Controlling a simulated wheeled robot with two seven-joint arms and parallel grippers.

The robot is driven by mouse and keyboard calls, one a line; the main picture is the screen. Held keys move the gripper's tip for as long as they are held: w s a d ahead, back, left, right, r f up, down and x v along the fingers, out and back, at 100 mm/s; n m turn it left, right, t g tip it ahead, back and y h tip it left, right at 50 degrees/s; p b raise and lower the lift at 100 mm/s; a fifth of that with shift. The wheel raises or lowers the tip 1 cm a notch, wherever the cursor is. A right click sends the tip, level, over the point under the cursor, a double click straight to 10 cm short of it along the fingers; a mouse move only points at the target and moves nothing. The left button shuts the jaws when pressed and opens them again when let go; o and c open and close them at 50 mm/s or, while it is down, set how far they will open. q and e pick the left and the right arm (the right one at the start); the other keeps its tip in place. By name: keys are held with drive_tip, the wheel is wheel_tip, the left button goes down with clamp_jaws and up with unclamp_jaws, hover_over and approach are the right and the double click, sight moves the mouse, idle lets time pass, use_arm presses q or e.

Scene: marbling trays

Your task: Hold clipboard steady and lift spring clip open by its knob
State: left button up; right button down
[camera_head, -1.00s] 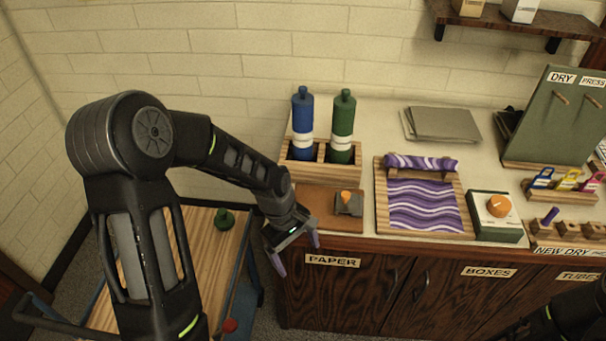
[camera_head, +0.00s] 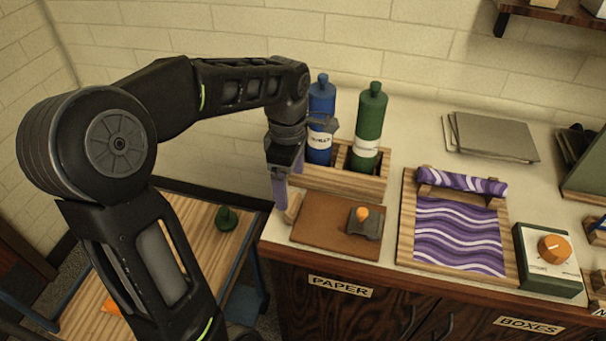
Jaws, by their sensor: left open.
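The brown clipboard (camera_head: 322,222) lies flat on the counter's front left part, above the PAPER label. A dark grey spring clip (camera_head: 366,225) sits at its right end, with an orange knob (camera_head: 362,212) on top. My left gripper (camera_head: 287,203) points down at the clipboard's left edge. Its purple fingers are apart and hold nothing that I can see. Whether they touch the board or straddle its edge I cannot tell. The clip looks closed. My right gripper is not in view.
A wooden rack (camera_head: 345,178) with a blue bottle (camera_head: 321,120) and a green bottle (camera_head: 369,128) stands just behind the clipboard. A purple marbled tray (camera_head: 407,235) is to its right, then a box with an orange dial (camera_head: 553,249). A cart (camera_head: 190,220) stands left, below the counter.

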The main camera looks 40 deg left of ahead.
sight(290, 201)
use_arm(q)
drive_tip(key=shift+w+a+r, duration=0.1)
drive_tip(key=shift+w+a, duration=0.05)
drive_tip(key=shift+s+r, duration=0.15)
drive_tip(key=shift+s, duration=0.1)
drive_tip(key=shift+w+f, duration=0.1)
drive_tip(key=shift+f, duration=0.25)
wheel_tip(290, 201, down, 7)
drive_tip(key=shift+f+p, duration=0.15)
drive_tip(key=shift+p, duration=0.3)
drive_tip(key=c, duration=1.6)
drive_tip(key=shift+c, duration=0.2)
idle(0.6)
